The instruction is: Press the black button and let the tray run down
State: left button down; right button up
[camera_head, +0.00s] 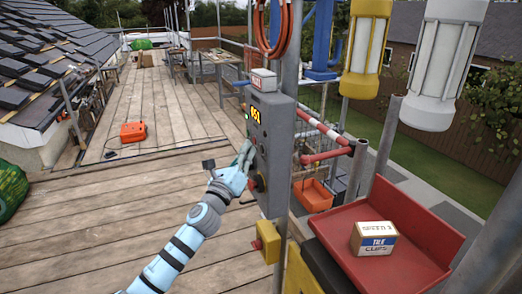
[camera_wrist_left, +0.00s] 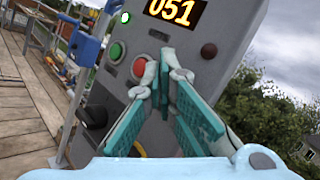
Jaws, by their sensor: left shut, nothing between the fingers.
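The red tray (camera_head: 424,237) stands at the lower right of the head view, with a small cardboard box (camera_head: 377,238) in it. The grey control box (camera_head: 276,132) is on a post left of the tray. Its display reads 051. In the left wrist view, its panel (camera_wrist_left: 225,22) carries a green button (camera_wrist_left: 116,50), a red button (camera_wrist_left: 139,67), a dark brownish round part (camera_wrist_left: 208,50) and a black knob (camera_wrist_left: 96,116). My left gripper (camera_head: 245,152) is shut and empty before the panel; its fingers (camera_wrist_left: 166,68) partly hide a dark part between the buttons. Contact cannot be told.
A yellow box (camera_head: 267,241) sits below the control box. An orange case (camera_head: 133,132) lies on the plank deck (camera_head: 110,205), otherwise largely clear nearby. Roof tiles are at left.

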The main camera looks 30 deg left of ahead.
pick_arm(q)
jog(key=shift+w, duration=0.1)
jog(key=shift+w+d+p, duration=0.25)
jog(key=shift+p, duration=0.05)
